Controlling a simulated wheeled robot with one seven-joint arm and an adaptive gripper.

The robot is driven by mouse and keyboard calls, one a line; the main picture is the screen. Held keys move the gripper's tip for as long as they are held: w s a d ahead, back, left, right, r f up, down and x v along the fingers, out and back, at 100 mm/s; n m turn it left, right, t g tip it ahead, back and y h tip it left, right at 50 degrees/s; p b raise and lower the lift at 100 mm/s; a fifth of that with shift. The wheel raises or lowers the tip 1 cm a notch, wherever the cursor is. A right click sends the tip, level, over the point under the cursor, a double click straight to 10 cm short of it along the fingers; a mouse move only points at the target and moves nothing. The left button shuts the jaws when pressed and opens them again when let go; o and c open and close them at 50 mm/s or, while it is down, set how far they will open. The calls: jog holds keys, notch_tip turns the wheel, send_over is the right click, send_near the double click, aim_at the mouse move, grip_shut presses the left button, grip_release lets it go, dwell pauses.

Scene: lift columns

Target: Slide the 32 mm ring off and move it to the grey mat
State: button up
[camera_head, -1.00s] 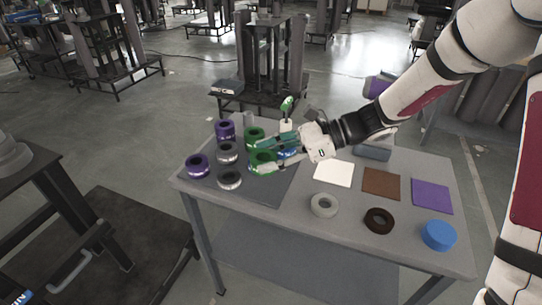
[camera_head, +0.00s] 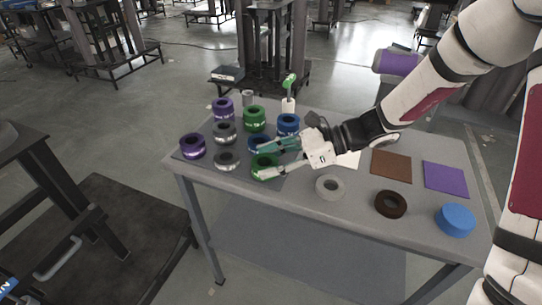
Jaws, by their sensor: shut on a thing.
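My gripper (camera_head: 262,163) is shut on a green ring (camera_head: 265,160) at the front right of a dark grey mat (camera_head: 208,159). One teal finger lies on the far side of the ring and a pale finger on the near side. I cannot tell whether the ring touches the mat. A blue ring (camera_head: 258,141) stands just behind it, partly hidden by the fingers. Size marks on the rings are too small to read, so I cannot tell which is 32 mm.
Several purple, grey, green and blue rings stand on the mat, such as a grey ring (camera_head: 227,159). A white post with a green top (camera_head: 289,100) stands behind. To the right are a brown mat (camera_head: 391,165), a purple mat (camera_head: 445,179) and a blue disc (camera_head: 455,220).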

jog(key=shift+f, duration=0.1)
jog(key=o, duration=1.4)
jog(key=shift+c, duration=0.2)
jog(key=shift+d, duration=0.1)
jog(key=v, duration=1.2)
jog(key=shift+s, duration=0.1)
